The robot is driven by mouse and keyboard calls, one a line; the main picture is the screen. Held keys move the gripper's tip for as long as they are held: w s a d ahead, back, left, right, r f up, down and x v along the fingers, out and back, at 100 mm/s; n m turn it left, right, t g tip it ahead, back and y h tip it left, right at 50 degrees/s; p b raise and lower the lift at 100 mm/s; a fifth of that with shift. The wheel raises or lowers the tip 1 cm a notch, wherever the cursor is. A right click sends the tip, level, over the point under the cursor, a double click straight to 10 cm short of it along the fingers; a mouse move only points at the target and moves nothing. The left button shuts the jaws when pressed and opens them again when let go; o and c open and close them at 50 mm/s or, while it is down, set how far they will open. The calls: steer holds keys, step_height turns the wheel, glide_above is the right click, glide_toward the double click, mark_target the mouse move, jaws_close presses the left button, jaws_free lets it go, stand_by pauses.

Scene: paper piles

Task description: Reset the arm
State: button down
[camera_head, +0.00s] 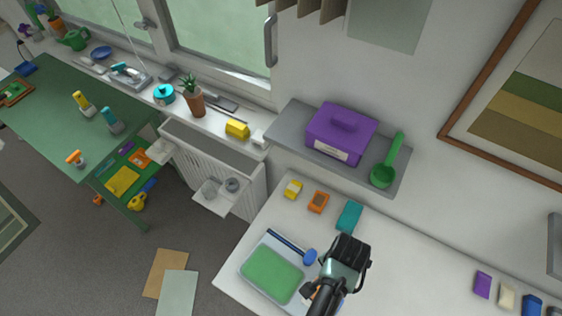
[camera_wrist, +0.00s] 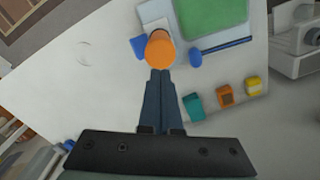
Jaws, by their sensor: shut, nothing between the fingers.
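My gripper (camera_head: 348,252) is over the white table (camera_head: 415,262), at the right of the tray with the green surface. In the wrist view its two dark fingers (camera_wrist: 160,76) are together with nothing between them. An orange round-topped object (camera_wrist: 160,48) appears just beyond the fingertips; I cannot tell whether they touch it. In the head view my arm hides most of that object, and the fingertips are hidden too.
The tray (camera_head: 243,268) lies beside a dark blue stick (camera_head: 285,241) and a blue oval piece (camera_head: 310,257). Yellow (camera_head: 293,189), orange (camera_head: 318,201) and teal (camera_head: 349,216) blocks stand behind. A shelf (camera_head: 285,132) above carries a purple box (camera_head: 342,130) and green scoop (camera_head: 386,168).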

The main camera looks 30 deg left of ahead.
stand_by(0.3)
steer(key=w+r+n+t+b, duration=0.2)
steer(key=w+r+t+b, duration=0.5)
steer(key=w+r, duration=0.8)
steer(key=w+r+n+t+b, duration=0.1)
steer(key=w+r+t, duration=0.3)
steer(key=r, duration=0.4)
steer(key=w+r+t+b, duration=0.2)
steer(key=w+r+t, duration=0.15)
steer(key=r, duration=0.45)
steer(key=s+r+n+t+b, duration=0.1)
steer(key=s+r+t+b, duration=0.15)
steer(key=r, duration=0.65)
steer(key=s+r+n+t+b, duration=0.1)
steer(key=s+r+t, duration=0.25)
steer(key=r, duration=0.55)
steer(key=s+r+n+t+b, duration=0.1)
steer(key=s+r+t+b, duration=0.2)
steer(key=s+r+t, duration=0.4)
steer(key=s+r, duration=0.5)
steer(key=shift+s+r, duration=0.3)
steer(key=shift+r, duration=0.05)
